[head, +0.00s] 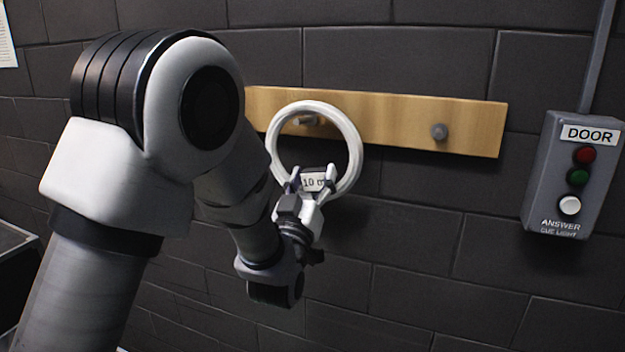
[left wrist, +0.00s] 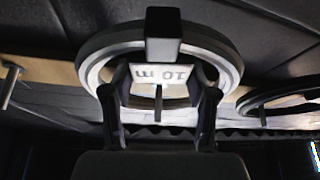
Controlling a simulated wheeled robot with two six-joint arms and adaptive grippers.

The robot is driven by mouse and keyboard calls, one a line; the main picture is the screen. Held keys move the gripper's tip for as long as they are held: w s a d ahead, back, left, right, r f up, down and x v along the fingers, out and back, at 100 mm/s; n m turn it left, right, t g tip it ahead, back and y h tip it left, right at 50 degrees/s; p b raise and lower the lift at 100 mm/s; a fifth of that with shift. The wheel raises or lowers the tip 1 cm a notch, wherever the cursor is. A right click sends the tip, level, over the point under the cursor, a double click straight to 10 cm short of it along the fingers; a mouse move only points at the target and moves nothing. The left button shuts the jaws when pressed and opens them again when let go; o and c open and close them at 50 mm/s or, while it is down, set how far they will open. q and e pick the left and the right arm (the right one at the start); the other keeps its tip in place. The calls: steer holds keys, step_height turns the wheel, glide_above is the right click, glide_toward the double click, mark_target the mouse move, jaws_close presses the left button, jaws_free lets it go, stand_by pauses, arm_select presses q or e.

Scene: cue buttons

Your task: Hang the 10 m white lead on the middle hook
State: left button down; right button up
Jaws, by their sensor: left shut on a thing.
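The white lead (head: 355,150) is a coiled ring with a tag reading "10 m". My left gripper (head: 312,184) is shut on it at the tag, at the ring's lower side. It also shows in the left wrist view (left wrist: 160,85), where the tag is upside down. The middle hook (head: 306,121) shows through the ring's opening, near its top inside edge, and in the left wrist view (left wrist: 158,104). I cannot tell whether the hook's tip passes through the ring. My right gripper is not in view.
The wooden rail (head: 400,120) on the dark block wall has a bare hook (head: 439,131) at the right. A dark coil (left wrist: 285,95) hangs at the right of the left wrist view. A grey DOOR box (head: 552,190) with lights and a white button is further right.

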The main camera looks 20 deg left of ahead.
arm_select(q)
steer(key=shift+r, duration=0.1)
stand_by(0.3)
steer(key=shift+c, duration=1.2)
jaws_free()
steer(key=shift+s, duration=0.1)
